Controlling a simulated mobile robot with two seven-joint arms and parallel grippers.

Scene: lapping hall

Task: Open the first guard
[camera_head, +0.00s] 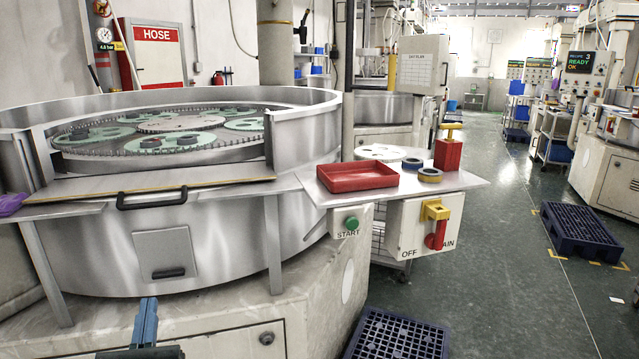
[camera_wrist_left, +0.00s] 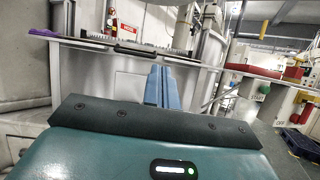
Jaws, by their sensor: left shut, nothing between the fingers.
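The near lapping machine is a round steel drum (camera_head: 115,248) with a gap in its front wall. A flat grey guard panel (camera_head: 225,173) with a yellowish edge lies across the bottom of this gap. A black bar handle (camera_head: 152,200) hangs at its front; the handle also shows in the left wrist view (camera_wrist_left: 135,49). Geared plates show inside, above the panel. My left gripper (camera_head: 147,312) is below and in front of the handle, apart from it. Its blue fingers (camera_wrist_left: 162,84) are shut and empty, pointing toward the machine. My right gripper is not in view.
A side shelf (camera_head: 455,184) holds a red tray (camera_head: 357,176), rings and a red block. Below are a green START button (camera_head: 351,223) and a red-and-yellow switch (camera_head: 435,225). A dark blue pallet (camera_head: 398,337) stands low at front. The aisle floor at right is partly clear.

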